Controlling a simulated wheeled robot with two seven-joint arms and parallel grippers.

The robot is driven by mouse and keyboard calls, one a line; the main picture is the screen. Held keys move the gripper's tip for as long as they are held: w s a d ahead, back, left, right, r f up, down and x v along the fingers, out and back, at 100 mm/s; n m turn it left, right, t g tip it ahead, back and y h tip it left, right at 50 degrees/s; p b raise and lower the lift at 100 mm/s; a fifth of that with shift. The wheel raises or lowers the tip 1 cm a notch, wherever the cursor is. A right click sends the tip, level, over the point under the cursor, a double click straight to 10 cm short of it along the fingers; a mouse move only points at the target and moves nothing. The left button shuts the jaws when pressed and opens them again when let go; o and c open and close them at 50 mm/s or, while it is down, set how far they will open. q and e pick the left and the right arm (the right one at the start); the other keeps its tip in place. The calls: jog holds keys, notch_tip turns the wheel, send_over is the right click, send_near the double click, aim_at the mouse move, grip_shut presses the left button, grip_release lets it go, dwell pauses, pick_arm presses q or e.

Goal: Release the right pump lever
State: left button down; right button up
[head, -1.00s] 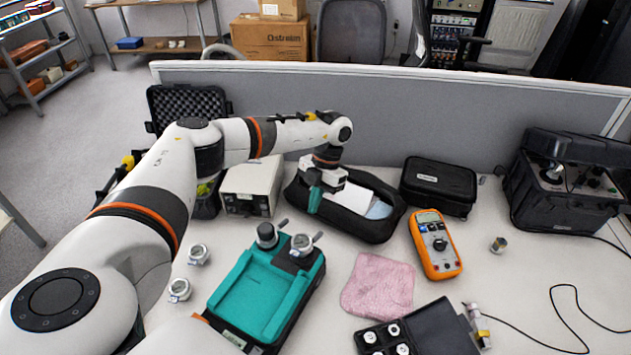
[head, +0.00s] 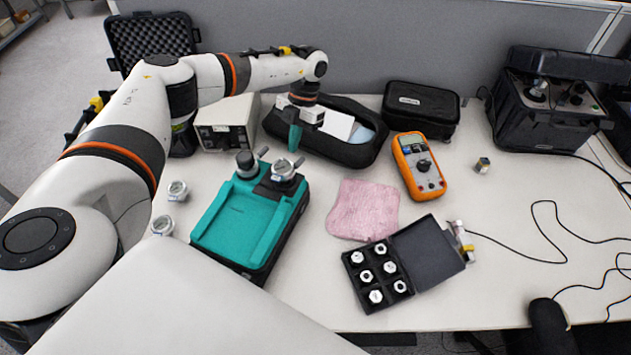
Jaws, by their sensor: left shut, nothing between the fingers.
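The teal pump unit (head: 236,224) lies on the table, left of centre. At its far end stand two metal fittings, each with a small grey lever. The right pump lever (head: 299,162) sticks out up and right from the right fitting (head: 283,170). The left lever (head: 263,152) points the same way from the left fitting (head: 246,163). My left gripper (head: 294,147) points down with its teal fingers shut and empty. Its tips are just above the right lever in the picture; I cannot tell whether they touch it. My right gripper is not in view.
An open black pouch (head: 345,158) lies behind my gripper, with a white box (head: 225,125) to its left. Two small gauges (head: 177,190) stand left of the pump unit. A pink cloth (head: 362,210), an orange multimeter (head: 419,167) and a black fittings case (head: 428,255) lie right.

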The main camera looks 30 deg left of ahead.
pick_arm(q)
jog(key=d+f+m+b, duration=0.1)
jog(key=d+m+y+b, duration=0.1)
jog(key=m, duration=0.1)
jog(key=d+f+m+b, duration=0.1)
jog(key=m, duration=0.1)
jog(key=shift+w+d+f+y, duration=0.1)
jog(key=shift+d+f+y, duration=0.15)
jog(key=shift+f+y, duration=0.15)
jog(key=m+t+y+p, duration=0.2)
jog(key=m+t+p, duration=0.2)
jog(key=m+p, duration=0.55)
send_near(304, 161)
jog(key=shift+s+d+m+b, duration=1.05)
jog(key=shift+s+d+b, duration=0.25)
jog(key=shift+s, duration=0.75)
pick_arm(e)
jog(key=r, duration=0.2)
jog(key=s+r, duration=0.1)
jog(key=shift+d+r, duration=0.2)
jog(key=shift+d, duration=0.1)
pick_arm(q)
jog(key=shift+d, duration=0.1)
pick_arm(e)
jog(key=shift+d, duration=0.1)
